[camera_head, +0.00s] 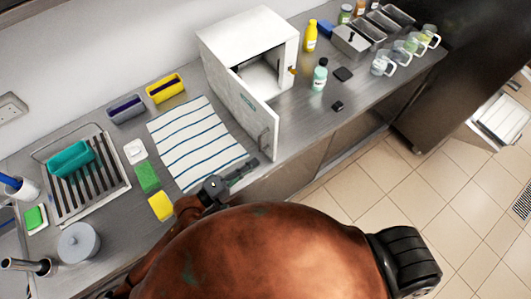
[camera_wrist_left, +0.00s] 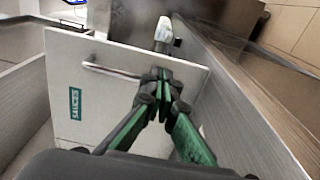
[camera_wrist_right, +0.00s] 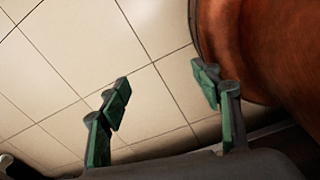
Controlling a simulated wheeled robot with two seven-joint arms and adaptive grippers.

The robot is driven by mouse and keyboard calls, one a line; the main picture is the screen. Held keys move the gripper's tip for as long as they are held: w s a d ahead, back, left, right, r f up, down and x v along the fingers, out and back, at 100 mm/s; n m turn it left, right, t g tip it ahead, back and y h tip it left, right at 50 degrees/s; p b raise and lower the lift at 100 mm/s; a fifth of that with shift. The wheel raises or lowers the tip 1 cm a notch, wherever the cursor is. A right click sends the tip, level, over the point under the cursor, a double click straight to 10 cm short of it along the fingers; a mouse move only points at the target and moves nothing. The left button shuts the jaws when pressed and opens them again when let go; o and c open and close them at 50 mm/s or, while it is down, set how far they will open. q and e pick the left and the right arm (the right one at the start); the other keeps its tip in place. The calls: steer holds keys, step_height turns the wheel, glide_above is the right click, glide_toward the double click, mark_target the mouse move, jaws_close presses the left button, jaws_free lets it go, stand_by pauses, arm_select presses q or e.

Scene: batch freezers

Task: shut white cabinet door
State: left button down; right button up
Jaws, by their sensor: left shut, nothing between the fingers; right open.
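The white cabinet (camera_head: 245,45) stands on the steel counter against the wall. Its door (camera_head: 255,118) is swung wide open toward the counter's front edge, and its inside shows empty. The door also fills much of the left wrist view (camera_wrist_left: 105,115), with a bar handle (camera_wrist_left: 110,72) and a green label. My left gripper (camera_head: 252,163) is shut and empty, low beside the door's free edge. In the left wrist view its fingertips (camera_wrist_left: 160,75) overlap the door near the handle; I cannot tell whether they touch. My right gripper (camera_wrist_right: 165,90) is open and empty above the tiled floor.
A striped towel (camera_head: 195,140) lies left of the door. A yellow bottle (camera_head: 310,36), a teal-capped bottle (camera_head: 320,75) and small dark items stand right of the cabinet. Sponges, a dish rack (camera_head: 95,190) and bins are at left. Glass mugs (camera_head: 385,62) are at far right.

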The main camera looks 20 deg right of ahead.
mark_target(273, 150)
arm_select(q)
steer(key=x, duration=0.4)
steer(key=shift+d+r+p, duration=0.1)
steer(key=shift+d+p, duration=0.05)
steer(key=shift+p, duration=0.25)
steer(key=shift+w+d, duration=0.3)
steer(key=shift+d, duration=0.45)
arm_select(e)
steer(key=shift+w+a+r, duration=0.15)
steer(key=shift+w+r, duration=0.25)
steer(key=shift+r, duration=0.25)
